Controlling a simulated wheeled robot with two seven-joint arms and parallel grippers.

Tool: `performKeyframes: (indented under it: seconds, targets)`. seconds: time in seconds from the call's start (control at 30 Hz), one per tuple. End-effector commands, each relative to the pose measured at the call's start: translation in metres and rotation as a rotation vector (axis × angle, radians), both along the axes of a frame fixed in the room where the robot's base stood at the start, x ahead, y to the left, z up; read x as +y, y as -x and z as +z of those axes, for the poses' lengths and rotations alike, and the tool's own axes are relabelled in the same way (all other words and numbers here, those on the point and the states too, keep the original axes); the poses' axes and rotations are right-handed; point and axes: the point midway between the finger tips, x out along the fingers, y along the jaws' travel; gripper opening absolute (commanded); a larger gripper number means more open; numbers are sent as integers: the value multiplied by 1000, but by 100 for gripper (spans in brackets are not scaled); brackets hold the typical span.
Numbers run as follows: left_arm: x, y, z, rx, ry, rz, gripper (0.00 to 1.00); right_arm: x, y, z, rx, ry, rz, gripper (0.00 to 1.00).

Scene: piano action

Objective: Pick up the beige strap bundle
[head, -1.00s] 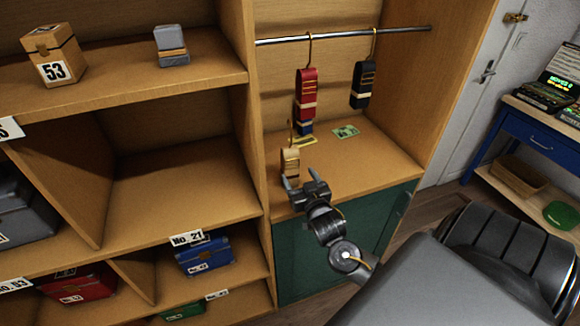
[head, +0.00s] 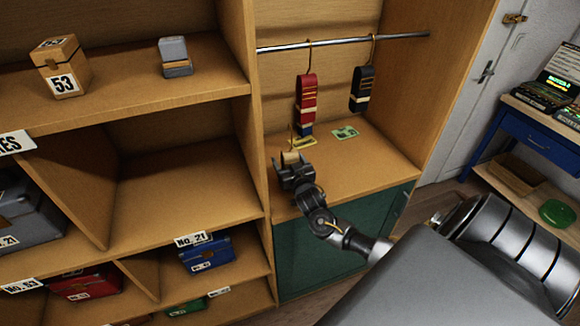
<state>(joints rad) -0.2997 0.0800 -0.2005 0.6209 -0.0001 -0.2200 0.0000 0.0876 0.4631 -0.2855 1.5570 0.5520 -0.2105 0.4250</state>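The beige strap bundle (head: 291,157) stands on the wooden cabinet floor at the left of the hanging bay, with a thin hook rising from its top. Only its upper part shows; my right gripper (head: 290,166) covers the rest. The gripper's fingers are at the bundle, seemingly one on each side. I cannot tell whether they press on it. My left gripper is not in view.
A red strap bundle (head: 306,98) and a black one (head: 360,88) hang from the metal rail (head: 345,41) above. A yellow card (head: 304,142) and a green card (head: 344,132) lie behind the bundle. A partition (head: 250,130) stands close on the left.

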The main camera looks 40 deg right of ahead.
Motion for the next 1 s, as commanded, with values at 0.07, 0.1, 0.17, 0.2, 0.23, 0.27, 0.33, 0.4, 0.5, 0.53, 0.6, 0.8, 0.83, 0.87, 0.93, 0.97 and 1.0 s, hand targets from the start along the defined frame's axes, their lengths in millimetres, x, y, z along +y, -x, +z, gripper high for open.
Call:
performKeyframes:
  seconds: [0.07,0.1,0.17,0.2,0.23,0.27,0.33,0.4,0.5,0.53,0.6,0.8,0.83,0.87,0.93,0.97,1.0]
  targets:
    - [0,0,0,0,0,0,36,0,-2,0,0,0,0,72]
    - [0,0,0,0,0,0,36,0,-2,-1,0,0,0,72]
    - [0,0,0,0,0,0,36,0,-1,-1,0,0,0,72]
    - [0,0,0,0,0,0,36,0,-1,-1,0,0,1,72]
    - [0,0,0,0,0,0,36,0,-1,-1,1,0,1,72]
    - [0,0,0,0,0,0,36,0,-1,-1,1,0,1,68]
    - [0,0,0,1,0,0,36,0,-1,-1,1,0,1,59]
    - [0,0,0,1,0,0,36,0,-1,-1,1,0,1,50]
    - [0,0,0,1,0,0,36,0,-1,-1,1,0,1,37]
    - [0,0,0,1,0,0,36,0,-1,-1,1,0,1,33]
    - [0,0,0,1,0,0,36,0,-1,-1,1,0,1,24]
    - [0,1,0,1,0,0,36,0,-1,0,0,-1,0,17]
    - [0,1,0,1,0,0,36,0,-1,0,0,-1,0,17]
    - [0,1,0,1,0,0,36,0,-1,0,0,-1,0,17]
    - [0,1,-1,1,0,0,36,0,-1,1,-1,-1,1,17]
    - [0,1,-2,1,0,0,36,0,-1,1,-1,-1,0,17]
    - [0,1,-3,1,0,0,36,0,-1,3,-2,-2,0,17]
